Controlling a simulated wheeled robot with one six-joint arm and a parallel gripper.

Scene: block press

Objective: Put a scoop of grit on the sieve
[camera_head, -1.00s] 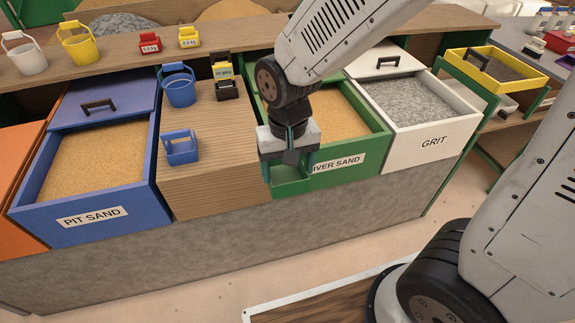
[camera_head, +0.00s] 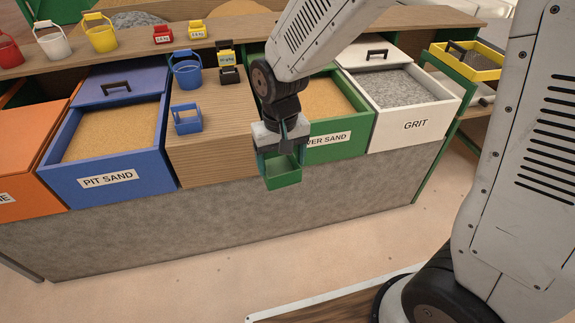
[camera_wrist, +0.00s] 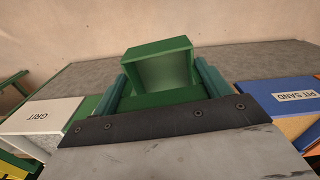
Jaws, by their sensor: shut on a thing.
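My gripper (camera_head: 282,148) is shut on a green scoop (camera_head: 284,180), a small open box held in front of the river sand bin. The scoop also shows in the wrist view (camera_wrist: 160,66), between the fingers, and looks empty. The grit bin (camera_head: 414,124) is white, labelled GRIT, at the right of the row. Its lid is slid back and grey grit (camera_head: 390,87) lies open inside. The sieve (camera_head: 470,60) is a yellow square frame with a dark mesh on the side bench at far right.
A green river sand bin (camera_head: 335,150) and a blue pit sand bin (camera_head: 110,182) stand in the row. A blue scoop (camera_head: 187,119) and a blue bucket (camera_head: 186,72) stand on the wooden top (camera_head: 212,145). A scale (camera_head: 228,68) stands behind. Floor in front is clear.

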